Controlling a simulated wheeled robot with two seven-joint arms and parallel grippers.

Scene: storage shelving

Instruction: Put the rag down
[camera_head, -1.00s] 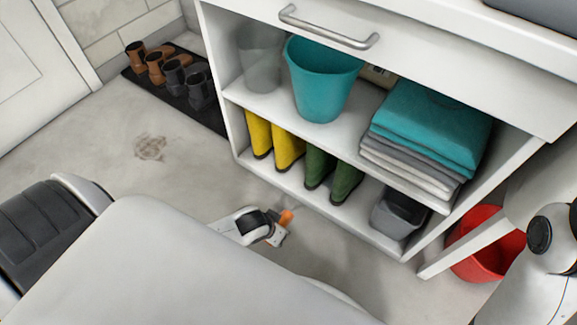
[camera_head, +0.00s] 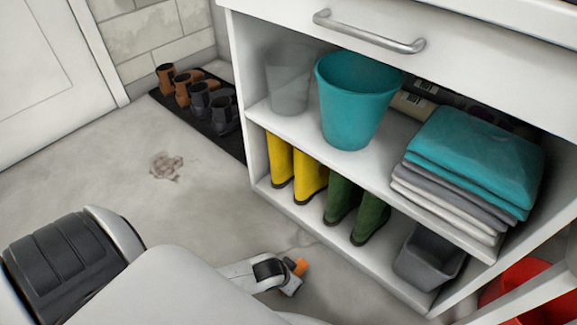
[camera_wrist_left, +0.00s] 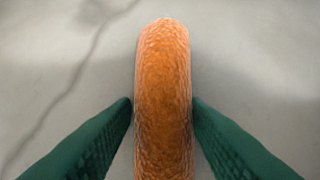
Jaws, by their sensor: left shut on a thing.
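My left gripper (camera_head: 295,273) is low over the grey floor, in front of the white shelf unit. It is shut on the rag (camera_head: 301,267), of which only a small orange end shows in the head view. In the left wrist view the rag (camera_wrist_left: 163,90) is an upright, rough-textured orange roll. The green fingers of my left gripper (camera_wrist_left: 162,106) stand on either side of it. Bare floor lies behind it. I cannot tell how far the rag is above the floor. My right gripper is not in view.
The shelf unit (camera_head: 258,203) holds a teal bucket (camera_head: 352,105), folded towels (camera_head: 475,160), yellow boots (camera_head: 310,180), green boots (camera_head: 370,218) and a grey bin (camera_head: 428,258). A red bucket (camera_head: 525,285) stands at right. A brown stain (camera_head: 165,166) marks the open floor.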

